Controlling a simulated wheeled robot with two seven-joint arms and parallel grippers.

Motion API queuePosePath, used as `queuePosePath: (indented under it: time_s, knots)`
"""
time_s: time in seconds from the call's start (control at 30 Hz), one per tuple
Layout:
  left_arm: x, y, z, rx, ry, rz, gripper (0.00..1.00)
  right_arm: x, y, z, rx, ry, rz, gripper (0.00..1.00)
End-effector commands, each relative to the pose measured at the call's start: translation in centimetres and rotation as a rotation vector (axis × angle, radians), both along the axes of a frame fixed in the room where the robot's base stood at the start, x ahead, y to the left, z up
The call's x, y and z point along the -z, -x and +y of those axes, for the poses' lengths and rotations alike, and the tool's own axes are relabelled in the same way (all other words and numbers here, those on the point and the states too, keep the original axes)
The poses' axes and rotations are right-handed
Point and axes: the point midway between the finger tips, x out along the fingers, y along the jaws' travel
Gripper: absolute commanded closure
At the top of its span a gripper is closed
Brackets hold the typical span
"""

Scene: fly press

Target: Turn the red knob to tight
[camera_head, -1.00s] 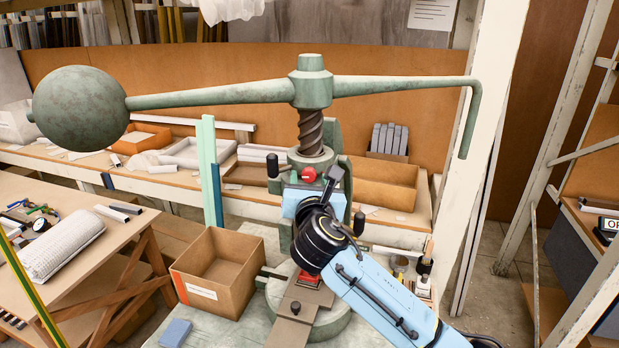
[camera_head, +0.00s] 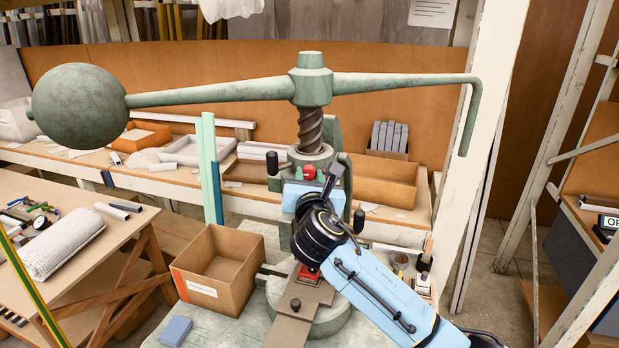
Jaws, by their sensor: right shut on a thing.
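The red knob (camera_head: 309,172) is on the front of the green fly press (camera_head: 312,82), below its screw. My right gripper (camera_head: 326,180) reaches up from the lower right, and its dark fingers are at the knob. It is shut on the knob, and the fingers hide part of it. The knob's markings are too small to read. My left gripper is not in view.
The press's long arm with a round ball weight (camera_head: 80,107) spans the upper area. An open cardboard box (camera_head: 217,268) and a blue block (camera_head: 175,331) are on the press bench at left. A wooden side table (camera_head: 75,225) stands at far left.

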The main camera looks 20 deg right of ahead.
Motion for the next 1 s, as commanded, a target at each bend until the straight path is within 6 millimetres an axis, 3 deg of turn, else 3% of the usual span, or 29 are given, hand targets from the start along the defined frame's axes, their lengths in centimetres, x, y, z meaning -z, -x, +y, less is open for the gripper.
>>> queuePosePath:
  time_s: [0.37, 1.0]
  knots:
    - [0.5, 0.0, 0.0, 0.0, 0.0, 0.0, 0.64, 0.2, 0.0, 0.1, 0.0, -0.217, -0.072, 0.94]
    - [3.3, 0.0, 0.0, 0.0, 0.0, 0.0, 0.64, 0.3, -0.1, 0.3, -0.001, -0.795, -0.269, 0.94]
